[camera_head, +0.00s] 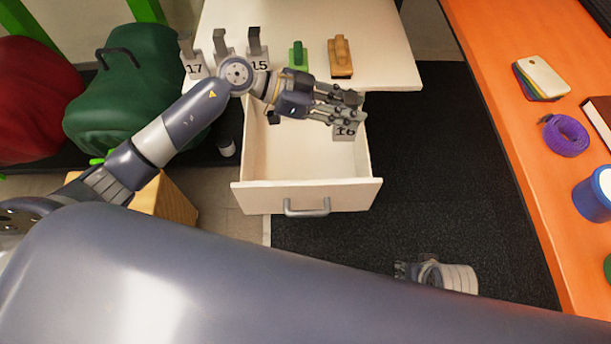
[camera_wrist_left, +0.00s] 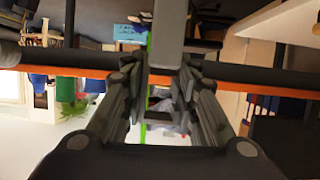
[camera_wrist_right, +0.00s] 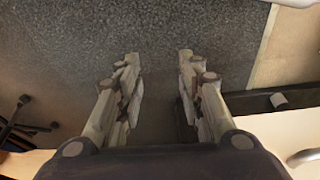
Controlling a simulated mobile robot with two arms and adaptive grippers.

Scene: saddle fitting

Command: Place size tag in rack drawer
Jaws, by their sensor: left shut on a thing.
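The grey size tag marked 16 (camera_head: 346,130) is in my left gripper (camera_head: 350,105), which is shut on its upper part. The gripper holds it over the right side of the open rack drawer (camera_head: 306,197). Whether the tag touches the drawer wall is unclear. The drawer is white with a grey handle, and its visible floor is bare; a dark item shows near its back left. In the left wrist view, the fingers (camera_wrist_left: 172,85) close around a grey bar. My right gripper (camera_wrist_right: 160,60) is open and empty over dark matting in the right wrist view.
On the white rack top stand tags 17 (camera_head: 194,66) and 15 (camera_head: 260,62), with another between them. A green-handled brush (camera_head: 298,55) and a wooden one (camera_head: 341,57) are beside them. An orange bench (camera_head: 500,95) is at right; saddles (camera_head: 130,90) are at left.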

